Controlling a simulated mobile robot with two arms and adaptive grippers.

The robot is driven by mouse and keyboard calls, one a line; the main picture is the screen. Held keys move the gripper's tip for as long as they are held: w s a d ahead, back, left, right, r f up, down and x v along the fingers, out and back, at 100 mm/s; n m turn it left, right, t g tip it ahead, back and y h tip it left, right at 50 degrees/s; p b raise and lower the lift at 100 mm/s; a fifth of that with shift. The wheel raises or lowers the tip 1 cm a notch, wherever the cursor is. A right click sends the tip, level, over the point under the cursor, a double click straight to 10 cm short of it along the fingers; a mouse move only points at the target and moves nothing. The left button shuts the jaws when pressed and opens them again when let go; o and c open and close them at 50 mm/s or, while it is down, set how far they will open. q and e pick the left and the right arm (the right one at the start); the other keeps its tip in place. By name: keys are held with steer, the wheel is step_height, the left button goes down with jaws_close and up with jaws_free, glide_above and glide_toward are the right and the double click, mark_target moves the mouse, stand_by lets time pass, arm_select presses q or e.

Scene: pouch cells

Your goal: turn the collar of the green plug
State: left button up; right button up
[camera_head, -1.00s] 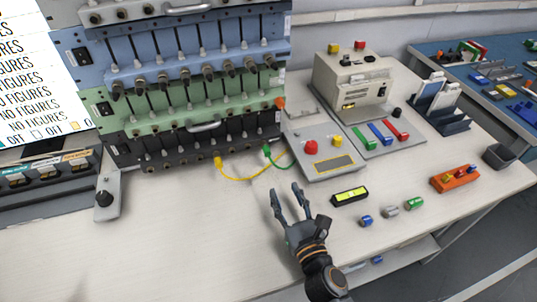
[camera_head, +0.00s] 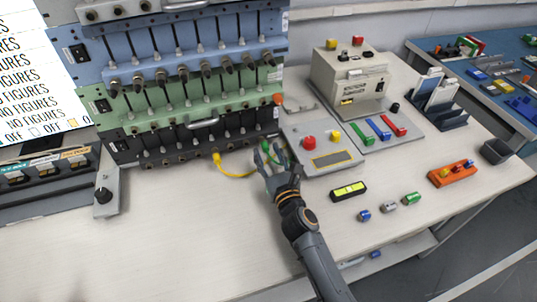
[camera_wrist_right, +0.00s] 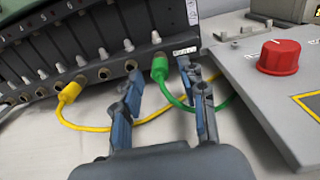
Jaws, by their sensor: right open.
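The green plug (camera_wrist_right: 159,67) sits at the right end of the lowest, dark row of the rack, with a green cable (camera_wrist_right: 178,100) running from it. In the head view the plug (camera_head: 265,147) is partly hidden by my right gripper (camera_head: 267,154). My right gripper is open, and its two fingers point at the rack. In the right wrist view the green plug shows beyond and between the fingertips (camera_wrist_right: 163,78), apart from both as far as I can tell. My left gripper is not in view.
A yellow plug (camera_wrist_right: 69,92) with a yellow cable sits left of the green one. A grey box with a red knob (camera_wrist_right: 279,57) stands close on the right. The table's front left is clear.

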jaws_close()
steer(key=shift+n, duration=0.3)
steer(key=n+p, duration=0.1)
steer(key=n, duration=0.7)
steer(key=shift+n+p, duration=0.3)
steer(key=shift+n, duration=0.1)
steer(key=n+p, duration=0.1)
steer(key=n, duration=0.4)
steer(key=shift+n+p, duration=0.7)
steer(key=shift+n, duration=1.5)
jaws_free()
